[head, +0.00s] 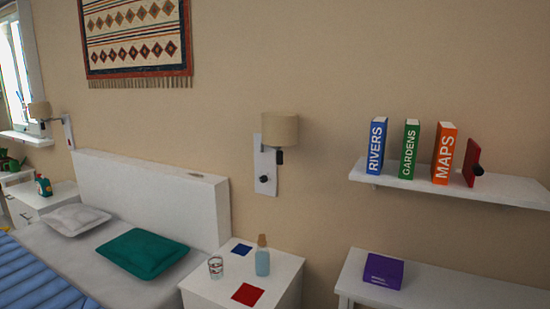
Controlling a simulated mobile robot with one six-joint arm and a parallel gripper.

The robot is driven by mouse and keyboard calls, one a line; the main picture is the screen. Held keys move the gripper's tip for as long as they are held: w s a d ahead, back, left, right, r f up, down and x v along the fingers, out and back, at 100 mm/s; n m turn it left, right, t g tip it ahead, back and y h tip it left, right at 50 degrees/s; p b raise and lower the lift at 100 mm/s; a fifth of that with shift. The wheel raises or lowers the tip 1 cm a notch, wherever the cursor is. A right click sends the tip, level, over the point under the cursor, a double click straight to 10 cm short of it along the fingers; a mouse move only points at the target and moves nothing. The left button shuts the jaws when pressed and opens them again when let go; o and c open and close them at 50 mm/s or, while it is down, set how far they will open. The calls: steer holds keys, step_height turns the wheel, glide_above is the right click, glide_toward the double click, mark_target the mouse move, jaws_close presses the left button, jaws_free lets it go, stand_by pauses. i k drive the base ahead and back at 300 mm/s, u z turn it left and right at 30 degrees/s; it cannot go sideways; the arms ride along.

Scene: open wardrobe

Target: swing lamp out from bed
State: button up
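A wall lamp with a beige drum shade (280,130) hangs on a white wall plate (265,172) in the middle of the head view, above the nightstand and right of the headboard. Dark parts show below its shade and low on the plate. A second wall lamp (40,111) with a similar shade is at the far left, beyond the bed. The bed (75,262) has a white headboard (150,195), a teal pillow (143,251), a pale pillow (76,219) and a blue striped cover. My gripper is not in view.
The white nightstand (215,290) holds a bottle (262,260), a glass (216,267), and blue and red squares. At right, a wall shelf (440,190) carries several upright books, with a lower white surface (450,293) bearing a purple box (383,271). Wall around the near lamp is bare.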

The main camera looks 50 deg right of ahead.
mark_target(280, 129)
steer(key=z, duration=0.05)
steer(key=i, duration=0.95)
steer(key=u, duration=0.05)
